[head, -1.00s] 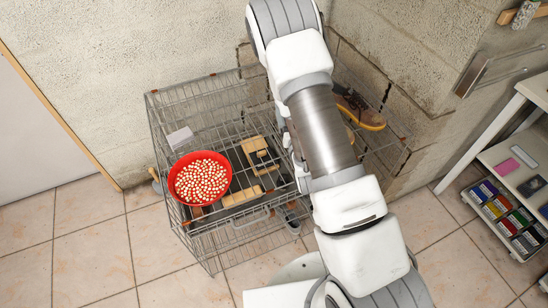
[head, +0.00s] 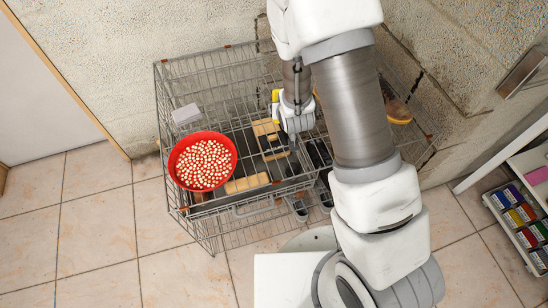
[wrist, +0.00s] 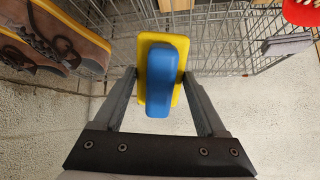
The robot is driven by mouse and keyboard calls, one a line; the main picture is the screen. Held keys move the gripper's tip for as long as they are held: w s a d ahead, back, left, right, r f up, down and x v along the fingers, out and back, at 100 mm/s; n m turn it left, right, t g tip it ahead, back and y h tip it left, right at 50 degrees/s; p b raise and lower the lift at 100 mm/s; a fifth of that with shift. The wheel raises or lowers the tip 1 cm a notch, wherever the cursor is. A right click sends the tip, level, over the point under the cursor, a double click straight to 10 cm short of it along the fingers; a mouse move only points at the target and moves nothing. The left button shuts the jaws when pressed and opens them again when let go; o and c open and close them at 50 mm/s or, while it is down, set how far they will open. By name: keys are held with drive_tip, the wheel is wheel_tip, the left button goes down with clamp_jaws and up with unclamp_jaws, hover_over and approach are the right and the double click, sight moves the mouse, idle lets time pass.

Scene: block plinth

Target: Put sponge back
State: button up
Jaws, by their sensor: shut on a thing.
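The sponge (wrist: 162,75) is a yellow slab with a blue block on its face, seen in the wrist view between both fingers. My gripper (wrist: 160,88) is shut on it, one finger against each side. In the head view a yellow edge of the sponge (head: 275,98) shows beside my gripper (head: 281,112), which is above the wire rack (head: 232,58). Most of the sponge is hidden by my gripper in the head view. In the wrist view the rack's wire mesh lies beyond the sponge.
A red bowl (head: 176,179) of pale balls and a small grey block (head: 186,115) are at the rack's left. Wooden pieces (head: 247,184) lie inside the rack. Brown shoes (wrist: 50,42) show at the wrist view's left. A rough wall (head: 205,28) stands behind the rack.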

drive_tip(key=s+a+f+n+g+h+b, duration=0.1)
drive_tip(key=s+a+n+g+b, duration=0.1)
drive_tip(key=s+a+g, duration=0.45)
drive_tip(key=s+a+n+g+b, duration=0.1)
drive_tip(key=s+g, duration=0.2)
drive_tip(key=s, duration=0.7)
drive_tip(key=w+d+f, duration=0.1)
drive_tip(key=w+f, duration=0.1)
drive_tip(key=w, duration=0.1)
drive_tip(key=w+d+f+b, duration=0.1)
drive_tip(key=w+d+f, duration=0.1)
drive_tip(key=w, duration=0.1)
drive_tip(key=w+d+f+b, duration=0.1)
drive_tip(key=w+f, duration=0.1)
drive_tip(key=w, duration=0.1)
drive_tip(key=shift+w+d+f, duration=0.2)
drive_tip(key=shift+w+f, duration=0.05)
drive_tip(key=shift+f, duration=0.05)
wheel_tip(320, 180, down, 4)
drive_tip(key=shift+w+f+b, duration=0.1)
drive_tip(key=shift+b, duration=0.55)
